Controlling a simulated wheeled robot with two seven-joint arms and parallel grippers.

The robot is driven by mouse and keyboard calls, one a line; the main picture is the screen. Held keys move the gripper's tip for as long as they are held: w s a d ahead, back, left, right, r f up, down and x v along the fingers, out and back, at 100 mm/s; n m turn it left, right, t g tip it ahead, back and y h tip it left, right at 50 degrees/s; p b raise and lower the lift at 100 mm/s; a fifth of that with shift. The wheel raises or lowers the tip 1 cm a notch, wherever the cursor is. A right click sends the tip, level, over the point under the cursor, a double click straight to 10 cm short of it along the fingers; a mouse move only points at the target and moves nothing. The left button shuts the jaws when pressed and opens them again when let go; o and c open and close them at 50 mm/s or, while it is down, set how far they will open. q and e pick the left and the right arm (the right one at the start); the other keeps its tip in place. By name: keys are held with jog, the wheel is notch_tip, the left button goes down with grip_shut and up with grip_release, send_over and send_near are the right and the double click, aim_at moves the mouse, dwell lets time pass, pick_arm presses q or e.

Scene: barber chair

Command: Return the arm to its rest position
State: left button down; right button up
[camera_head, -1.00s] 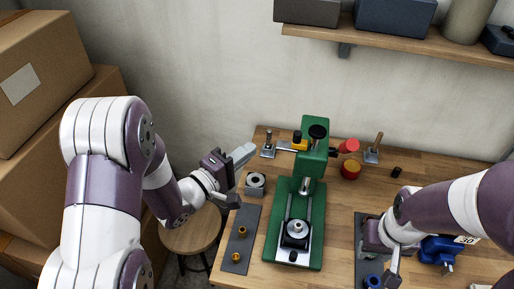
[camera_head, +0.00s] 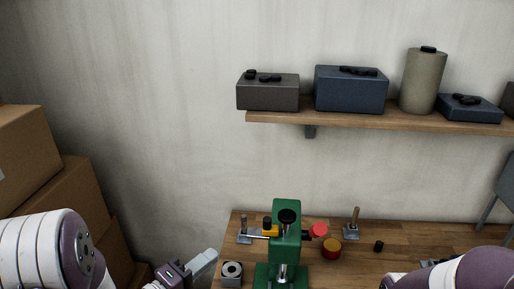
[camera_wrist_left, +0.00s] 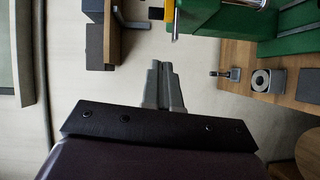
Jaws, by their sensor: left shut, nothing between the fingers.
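My left gripper (camera_head: 203,262) is at the bottom of the head view, left of the workbench (camera_head: 385,262) and its green press (camera_head: 287,225). In the left wrist view its two grey fingers (camera_wrist_left: 164,82) are together with nothing between them. My left arm (camera_head: 45,245) comes in at the lower left. Of my right arm (camera_head: 470,268) only a purple and white link shows at the lower right; its gripper is outside the head view.
The grey ring block (camera_head: 232,272) is on the bench just right of my left gripper, and shows in the wrist view (camera_wrist_left: 262,81). Cardboard boxes (camera_head: 62,190) stand at the left. A wall shelf (camera_head: 380,116) holds several containers. A red knob (camera_head: 319,230) is beside the press.

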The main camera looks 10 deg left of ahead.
pick_arm(q)
jog(key=s+a+f+m+g+y+b, duration=0.1)
jog(key=s+a+f+m+g+y, duration=0.15)
jog(key=a+f+g+y, duration=0.35)
jog(key=s+a+f+m+g+y, duration=0.1)
jog(key=a+f+m+y, duration=0.25)
jog(key=f, duration=0.35)
jog(key=s+d+m+g+b, duration=0.4)
jog(key=s+d+g, duration=0.2)
jog(key=s, duration=0.1)
jog(key=shift+d, duration=0.4)
pick_arm(e)
notch_tip(320, 180, down, 5)
pick_arm(q)
jog(key=shift+a+f, duration=0.1)
pick_arm(e)
jog(key=shift+a, duration=0.1)
jog(key=shift+c, duration=0.3)
